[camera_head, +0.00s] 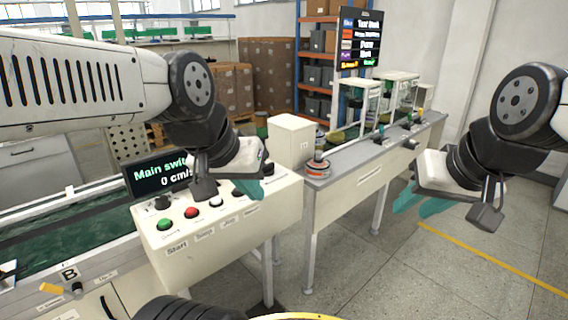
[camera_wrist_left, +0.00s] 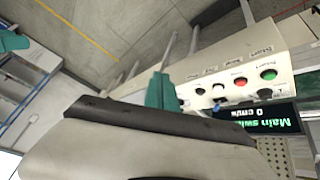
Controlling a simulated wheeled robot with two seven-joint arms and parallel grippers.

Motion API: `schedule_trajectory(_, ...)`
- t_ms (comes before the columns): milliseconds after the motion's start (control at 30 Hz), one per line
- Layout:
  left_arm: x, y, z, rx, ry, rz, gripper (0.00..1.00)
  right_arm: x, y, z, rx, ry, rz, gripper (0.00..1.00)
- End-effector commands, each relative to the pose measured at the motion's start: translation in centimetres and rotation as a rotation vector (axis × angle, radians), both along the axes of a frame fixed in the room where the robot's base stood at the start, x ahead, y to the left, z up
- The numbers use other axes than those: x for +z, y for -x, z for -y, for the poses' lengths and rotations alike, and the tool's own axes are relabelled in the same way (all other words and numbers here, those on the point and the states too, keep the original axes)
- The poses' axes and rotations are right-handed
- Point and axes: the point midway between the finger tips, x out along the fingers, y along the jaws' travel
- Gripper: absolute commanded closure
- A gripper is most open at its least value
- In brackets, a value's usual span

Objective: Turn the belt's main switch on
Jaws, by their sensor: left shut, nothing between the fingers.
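The cream control panel (camera_head: 225,238) carries a black knob (camera_head: 162,202), a green button (camera_head: 165,224), a red button (camera_head: 191,212) and a white button. Its dark display (camera_head: 150,178) reads "Main swit…" and "0 cm/s", partly hidden by my left arm. My left gripper (camera_head: 257,187) is shut and empty over the panel's right part, hiding some controls. In the left wrist view its teal fingers (camera_wrist_left: 160,90) show beside the upside-down panel (camera_wrist_left: 215,66); contact cannot be judged. Which control is the main switch cannot be read. My right gripper (camera_head: 422,206) is open and empty above the floor.
A green belt (camera_head: 70,235) runs at left behind the panel. A grey-topped bench (camera_head: 350,160) with a red-topped button post (camera_head: 318,165) stands right of the panel. Shelves and cardboard boxes (camera_head: 270,75) are behind. The floor at right is clear.

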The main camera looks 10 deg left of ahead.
Motion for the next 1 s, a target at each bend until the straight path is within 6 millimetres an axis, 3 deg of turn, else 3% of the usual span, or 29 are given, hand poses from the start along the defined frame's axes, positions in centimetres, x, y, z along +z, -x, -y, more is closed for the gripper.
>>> schedule_trajectory(333, 0.0, -0.3, -0.1, -0.001, -0.001, -0.001, 1.00, 0.0, 0.0, 0.0, 0.000, 0.000, 0.000, 0.66)
schedule_trajectory(467, 0.1, -2.5, -0.6, -0.013, -0.016, -0.001, 1.00, 0.0, 0.0, 0.0, 0.000, 0.000, 0.000, 0.66)
schedule_trajectory(567, 0.0, -6.4, -1.4, -0.031, -0.046, 0.001, 1.00, 0.0, 0.0, 0.0, 0.000, 0.000, 0.000, 0.66)
schedule_trajectory(667, -0.9, -11.5, -2.4, -0.056, -0.103, 0.006, 1.00, 0.0, 0.0, 0.0, 0.000, 0.000, 0.000, 0.66)
schedule_trajectory(800, -3.2, -19.1, -3.6, -0.104, -0.217, 0.024, 1.00, 0.0, 0.0, 0.0, 0.000, 0.000, 0.000, 0.66)
schedule_trajectory(1000, -7.6, -28.3, -4.3, -0.201, -0.413, 0.054, 1.00, 0.0, 0.0, 0.0, 0.000, 0.000, 0.000, 0.66)
